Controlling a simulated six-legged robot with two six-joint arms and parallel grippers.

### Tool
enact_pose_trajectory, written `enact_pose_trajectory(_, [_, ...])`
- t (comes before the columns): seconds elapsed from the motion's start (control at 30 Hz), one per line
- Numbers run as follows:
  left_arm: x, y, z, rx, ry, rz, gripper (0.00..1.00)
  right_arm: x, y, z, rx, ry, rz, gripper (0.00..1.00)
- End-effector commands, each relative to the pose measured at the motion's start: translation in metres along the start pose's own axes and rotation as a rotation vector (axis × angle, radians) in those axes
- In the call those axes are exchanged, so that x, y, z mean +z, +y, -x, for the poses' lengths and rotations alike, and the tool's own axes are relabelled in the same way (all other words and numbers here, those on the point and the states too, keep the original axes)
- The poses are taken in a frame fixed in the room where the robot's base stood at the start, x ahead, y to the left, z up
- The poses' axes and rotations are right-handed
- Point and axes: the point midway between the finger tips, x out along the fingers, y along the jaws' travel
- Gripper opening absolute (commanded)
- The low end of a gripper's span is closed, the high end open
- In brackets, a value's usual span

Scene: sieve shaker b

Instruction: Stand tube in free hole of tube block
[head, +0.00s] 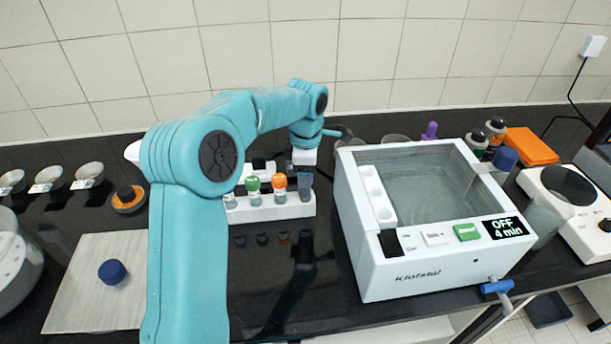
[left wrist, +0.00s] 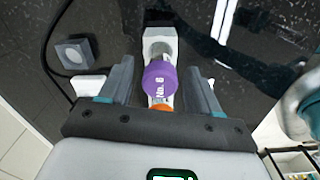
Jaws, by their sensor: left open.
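My left gripper (head: 303,172) is over the block's right end, pointing down. In the left wrist view, a purple-capped tube (left wrist: 159,80) marked "No. 6" is between the open fingers of my left gripper (left wrist: 163,75), with a gap beside the cap. An empty-looking hole shows in the block (left wrist: 159,33) beyond it. My right gripper is not in view.
A wooden board (head: 85,290) with a blue cap (head: 112,272) lies at left, near several small bowls. A grey holed block (left wrist: 75,53) shows in the left wrist view. The bench before the tube block is clear.

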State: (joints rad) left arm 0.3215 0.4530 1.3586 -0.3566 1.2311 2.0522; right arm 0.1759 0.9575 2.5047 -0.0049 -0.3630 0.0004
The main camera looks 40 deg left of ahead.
Motion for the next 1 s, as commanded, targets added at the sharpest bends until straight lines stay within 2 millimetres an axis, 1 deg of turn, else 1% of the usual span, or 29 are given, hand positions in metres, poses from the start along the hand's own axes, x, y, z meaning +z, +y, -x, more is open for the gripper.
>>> enact_pose_trajectory(0.1, [0.0, 0.0, 0.005, 0.0, 0.0, 0.0, 0.63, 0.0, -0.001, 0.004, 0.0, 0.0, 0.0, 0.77])
enact_pose_trajectory(0.17, [0.0, 0.0, 0.009, 0.002, -0.001, 0.0, 0.63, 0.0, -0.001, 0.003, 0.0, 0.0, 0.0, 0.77])
enact_pose_trajectory(0.27, [0.001, 0.001, 0.027, 0.005, -0.002, -0.001, 0.63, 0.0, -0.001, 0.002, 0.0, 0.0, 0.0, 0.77])
enact_pose_trajectory(0.5, [0.001, 0.001, 0.085, 0.004, -0.001, 0.0, 0.63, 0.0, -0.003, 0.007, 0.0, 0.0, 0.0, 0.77])
enact_pose_trajectory(0.63, [0.001, 0.001, 0.108, 0.003, -0.001, 0.0, 0.63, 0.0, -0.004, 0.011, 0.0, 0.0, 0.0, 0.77])
enact_pose_trajectory(0.7, [0.001, 0.001, 0.116, 0.002, 0.0, -0.001, 0.63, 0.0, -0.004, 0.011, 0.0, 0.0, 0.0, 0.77])
enact_pose_trajectory(0.8, [0.0, 0.0, 0.122, 0.0, 0.0, -0.001, 0.63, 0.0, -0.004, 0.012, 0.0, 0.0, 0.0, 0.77])
enact_pose_trajectory(1.0, [0.0, 0.0, 0.124, 0.0, 0.0, -0.001, 0.63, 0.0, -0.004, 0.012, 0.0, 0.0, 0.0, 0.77])
